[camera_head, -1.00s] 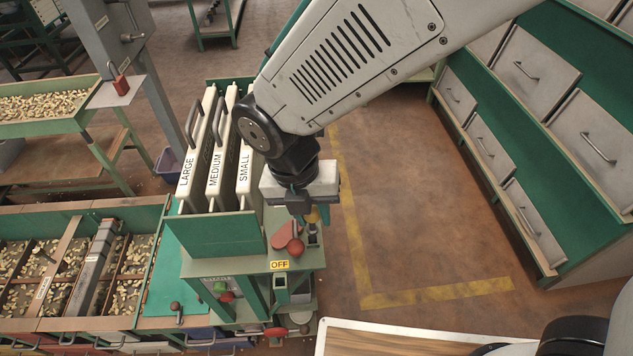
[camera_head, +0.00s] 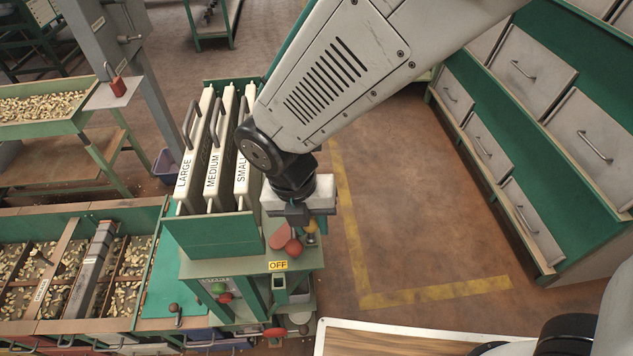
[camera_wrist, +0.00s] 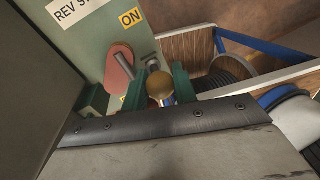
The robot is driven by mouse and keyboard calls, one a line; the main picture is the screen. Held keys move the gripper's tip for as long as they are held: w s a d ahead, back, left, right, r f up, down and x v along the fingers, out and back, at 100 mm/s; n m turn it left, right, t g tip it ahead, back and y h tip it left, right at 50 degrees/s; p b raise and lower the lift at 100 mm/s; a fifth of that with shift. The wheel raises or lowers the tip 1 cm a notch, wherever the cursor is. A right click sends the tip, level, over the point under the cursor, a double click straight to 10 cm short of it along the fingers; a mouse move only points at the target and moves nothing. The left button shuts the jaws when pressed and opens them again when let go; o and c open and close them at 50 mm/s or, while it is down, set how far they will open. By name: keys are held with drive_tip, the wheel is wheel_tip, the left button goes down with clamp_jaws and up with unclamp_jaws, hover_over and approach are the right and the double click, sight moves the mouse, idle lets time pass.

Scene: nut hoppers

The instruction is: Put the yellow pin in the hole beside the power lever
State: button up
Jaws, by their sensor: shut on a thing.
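My gripper (camera_head: 309,222) is over the right end of the green machine top and is shut on the yellow pin (camera_head: 311,227). The power lever has a red plate (camera_wrist: 118,66) and a grey arm in the wrist view, and a red knob (camera_head: 293,247) in the head view. The pin is close beside the lever. A small grey fitting shows just past the pin head; I cannot tell whether the pin is in the hole.
The machine top (camera_head: 225,266) carries an OFF label (camera_head: 278,265); an ON label (camera_wrist: 131,18) shows in the wrist view. Tall panels marked LARGE, MEDIUM and SMALL (camera_head: 243,165) stand left of my gripper. Nut bins (camera_head: 70,208) lie further left. The floor to the right is clear.

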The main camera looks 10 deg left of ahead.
drive_tip(key=o, duration=1.1)
drive_tip(key=shift+a+r, duration=0.25)
drive_tip(key=shift+r, duration=1)
drive_tip(key=shift+a+r, duration=0.3)
drive_tip(key=shift+r, duration=1)
drive_tip(key=shift+a+r, duration=0.25)
drive_tip(key=shift+r, duration=1)
drive_tip(key=shift+a+r, duration=0.3)
drive_tip(key=shift+r, duration=1.2)
drive_tip(key=shift+a+r, duration=0.3)
drive_tip(key=shift+r, duration=1.15)
drive_tip(key=shift+a+r, duration=0.3)
drive_tip(key=shift+r, duration=1.2)
